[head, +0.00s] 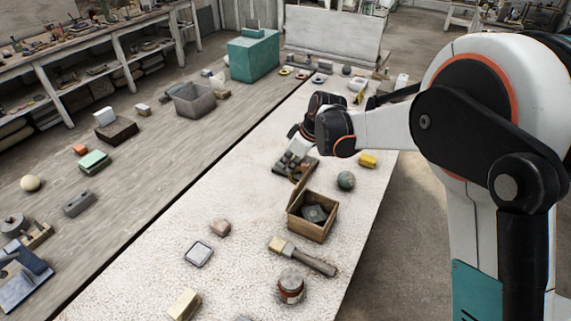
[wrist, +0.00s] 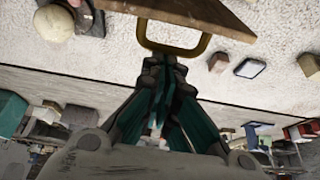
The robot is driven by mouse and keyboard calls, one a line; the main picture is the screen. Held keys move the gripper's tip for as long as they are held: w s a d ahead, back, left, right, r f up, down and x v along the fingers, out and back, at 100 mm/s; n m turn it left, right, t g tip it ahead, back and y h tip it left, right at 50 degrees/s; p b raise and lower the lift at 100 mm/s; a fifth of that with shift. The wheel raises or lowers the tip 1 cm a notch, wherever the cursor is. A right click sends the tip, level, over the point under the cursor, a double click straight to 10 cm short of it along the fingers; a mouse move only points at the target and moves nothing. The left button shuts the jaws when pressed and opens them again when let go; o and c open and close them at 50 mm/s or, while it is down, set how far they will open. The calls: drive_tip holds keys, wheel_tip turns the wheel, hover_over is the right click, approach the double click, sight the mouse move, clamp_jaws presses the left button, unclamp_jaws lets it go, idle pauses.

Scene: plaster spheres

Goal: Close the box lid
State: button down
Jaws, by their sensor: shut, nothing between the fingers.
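The wooden box (head: 309,228) stands on the pale speckled tabletop with its top open and a dark object (head: 314,213) inside. Its lid (head: 302,192) appears raised at the back left side, partly hard to make out. In the wrist view a brown wooden panel (wrist: 200,13), apparently the lid, is at the top edge, with a brass-coloured loop handle (wrist: 174,49) on it. My gripper (wrist: 163,66) is shut and empty, its fingertips close to the loop; I cannot tell whether they touch. In the head view my gripper (head: 296,163) is just behind the box.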

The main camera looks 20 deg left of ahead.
sight(305, 180)
drive_tip(key=d+f+y+b, duration=0.4)
drive_tip(key=d+b, duration=0.4)
drive_tip(key=s+d+f+y+b, duration=0.1)
drive_tip(key=d+f+y+b, duration=0.3)
drive_tip(key=d+b, duration=0.3)
drive_tip(key=shift+s+d+f+t+y+b, duration=0.25)
drive_tip(key=shift+d+y+b, duration=0.2)
drive_tip(key=shift+d, duration=0.35)
drive_tip(key=shift+r, duration=0.15)
